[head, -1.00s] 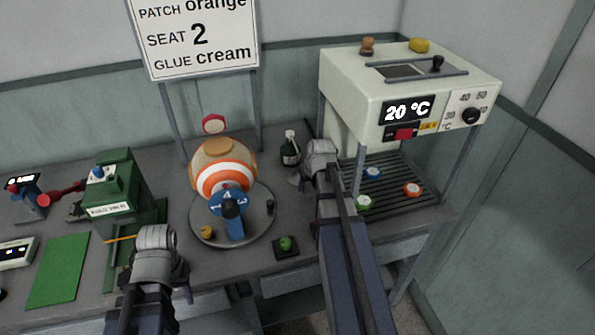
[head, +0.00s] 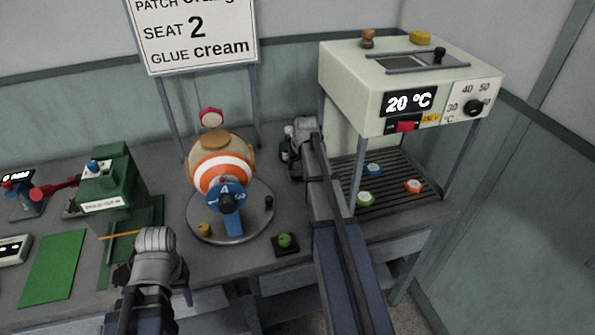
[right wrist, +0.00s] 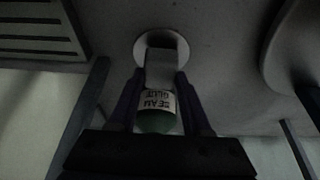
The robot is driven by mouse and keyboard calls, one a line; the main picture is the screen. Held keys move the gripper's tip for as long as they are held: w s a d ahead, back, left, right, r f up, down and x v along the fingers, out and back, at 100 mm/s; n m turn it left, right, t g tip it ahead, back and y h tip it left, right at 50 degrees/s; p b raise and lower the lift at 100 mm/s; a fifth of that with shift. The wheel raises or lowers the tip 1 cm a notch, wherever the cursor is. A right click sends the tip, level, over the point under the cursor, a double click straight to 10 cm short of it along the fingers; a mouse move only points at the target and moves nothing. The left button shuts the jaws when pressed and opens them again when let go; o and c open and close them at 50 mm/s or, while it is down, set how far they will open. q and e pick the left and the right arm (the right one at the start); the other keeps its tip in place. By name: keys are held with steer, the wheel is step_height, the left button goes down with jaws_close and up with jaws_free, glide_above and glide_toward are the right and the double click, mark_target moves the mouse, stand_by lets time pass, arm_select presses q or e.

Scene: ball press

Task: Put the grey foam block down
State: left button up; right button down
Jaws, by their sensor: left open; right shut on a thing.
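The grey foam block (right wrist: 160,68) is between the fingertips of my right gripper (right wrist: 160,78) in the right wrist view. A round pale dish (right wrist: 142,47) shows behind the block; I cannot tell whether they touch. The seam glue bottle (right wrist: 158,108), with a white label and green body, shows between the fingers, nearer the palm in the picture. In the head view my right gripper (head: 303,132) is beside the dark bottle (head: 285,157), and its arm hides the block. My left gripper (head: 157,242) is open at the front left, its fingertips hardly visible.
A ball (head: 222,168) with orange and white rings sits on a round grey stand (head: 258,222) left of my right arm. The white heater press (head: 400,80) stands at right over a slatted rack (head: 400,180). A green press (head: 105,180) stands at left.

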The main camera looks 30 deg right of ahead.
steer(key=shift+f, duration=0.6)
arm_select(q)
steer(key=shift+f, duration=0.5)
arm_select(e)
steer(key=shift+r, duration=0.15)
arm_select(q)
steer(key=shift+f, duration=0.1)
arm_select(e)
steer(key=shift+c, duration=1.8)
jaws_free()
arm_select(q)
step_height(320, 180, up, 11)
steer(key=p, duration=1.1)
steer(key=shift+r, duration=0.2)
arm_select(e)
steer(key=v, duration=1.2)
steer(key=shift+s, duration=0.1)
